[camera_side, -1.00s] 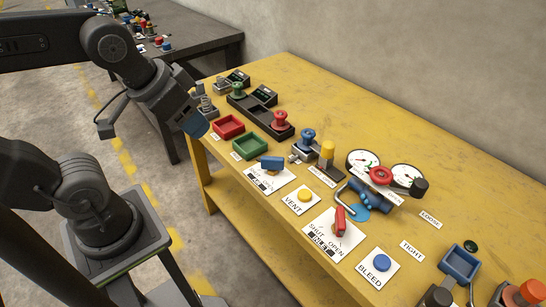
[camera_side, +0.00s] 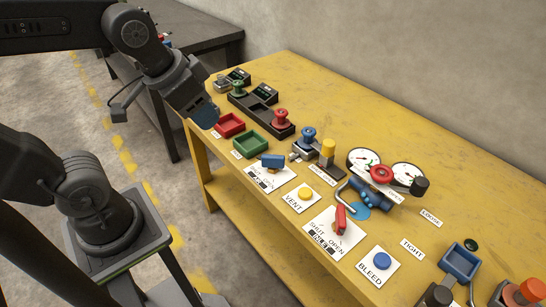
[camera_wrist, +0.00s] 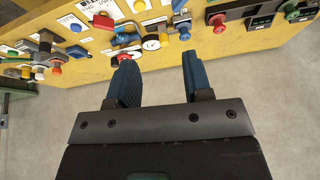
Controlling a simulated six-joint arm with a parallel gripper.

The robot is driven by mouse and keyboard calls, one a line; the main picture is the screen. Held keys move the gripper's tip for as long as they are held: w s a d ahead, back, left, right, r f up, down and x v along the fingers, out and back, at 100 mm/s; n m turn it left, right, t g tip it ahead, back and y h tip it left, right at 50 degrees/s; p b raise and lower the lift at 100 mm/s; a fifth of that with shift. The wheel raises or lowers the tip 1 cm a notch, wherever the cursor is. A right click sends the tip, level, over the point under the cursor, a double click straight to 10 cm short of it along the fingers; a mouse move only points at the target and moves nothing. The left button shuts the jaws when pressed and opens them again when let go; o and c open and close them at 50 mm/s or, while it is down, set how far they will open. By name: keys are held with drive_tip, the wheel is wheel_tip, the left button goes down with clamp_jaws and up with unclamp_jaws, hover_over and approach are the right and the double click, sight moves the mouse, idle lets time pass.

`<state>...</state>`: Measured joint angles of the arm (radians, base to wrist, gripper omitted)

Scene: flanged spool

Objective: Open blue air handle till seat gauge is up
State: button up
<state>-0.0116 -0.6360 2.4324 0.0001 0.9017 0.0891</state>
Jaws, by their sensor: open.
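The blue air handle (camera_side: 272,161) sits on a white plate marked with shut and open labels, near the bench's front edge. It lies roughly across the plate; the finer lettering is too small to read. Two round dial gauges (camera_side: 408,175) stand farther right; I cannot tell which is the seat gauge, nor read the needles. My gripper (camera_side: 207,114) is above the left end of the bench, up and left of the handle, apart from it. In the wrist view its two blue fingers (camera_wrist: 158,63) are spread with nothing between them.
A red tray (camera_side: 230,125) and a green tray (camera_side: 250,144) lie between my gripper and the handle. A yellow button (camera_side: 305,193), a red handle (camera_side: 340,219) and a blue button (camera_side: 382,261) continue rightward.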

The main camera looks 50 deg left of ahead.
drive_tip(key=w+a+f+m+g, duration=0.2)
drive_tip(key=w+f+m, duration=0.15)
drive_tip(key=w, duration=0.75)
drive_tip(key=m+g, duration=0.3)
drive_tip(key=m, duration=0.2)
hover_over(273, 156)
wheel_tip(273, 156, down, 10)
wheel_tip(273, 156, down, 14)
drive_tip(key=shift+r, duration=0.1)
drive_tip(key=shift+c, duration=0.3)
clamp_jaws()
